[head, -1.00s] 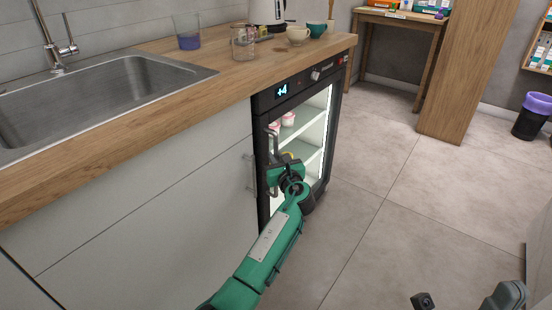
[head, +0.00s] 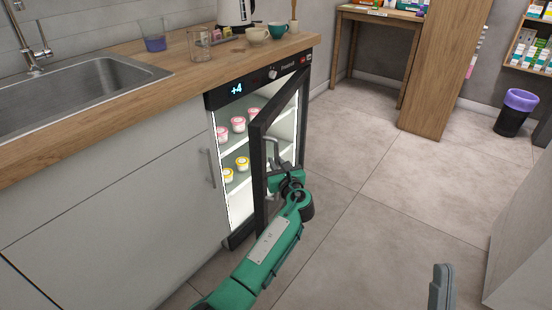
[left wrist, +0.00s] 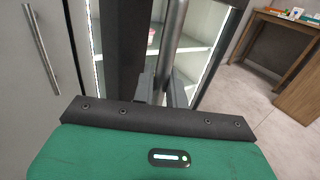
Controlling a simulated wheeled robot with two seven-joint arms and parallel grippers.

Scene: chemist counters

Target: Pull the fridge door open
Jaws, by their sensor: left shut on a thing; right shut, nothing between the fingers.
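The small fridge (head: 222,98) stands under the wooden counter, lit inside, with +4 on its display. Its dark-framed glass door (head: 258,180) stands partly open, swung out toward me and hinged on the right. My left gripper (head: 272,170) is shut on the metal bar handle (head: 273,152) of the door. In the left wrist view the handle (left wrist: 174,40) runs up from between the fingers (left wrist: 163,92).
Pink-lidded and yellow-lidded cups (head: 238,124) stand on the fridge shelves. A white cabinet (head: 120,210) with a bar handle is left of the fridge. Glasses and cups stand on the counter (head: 190,78). The floor (head: 350,200) right of the door is clear.

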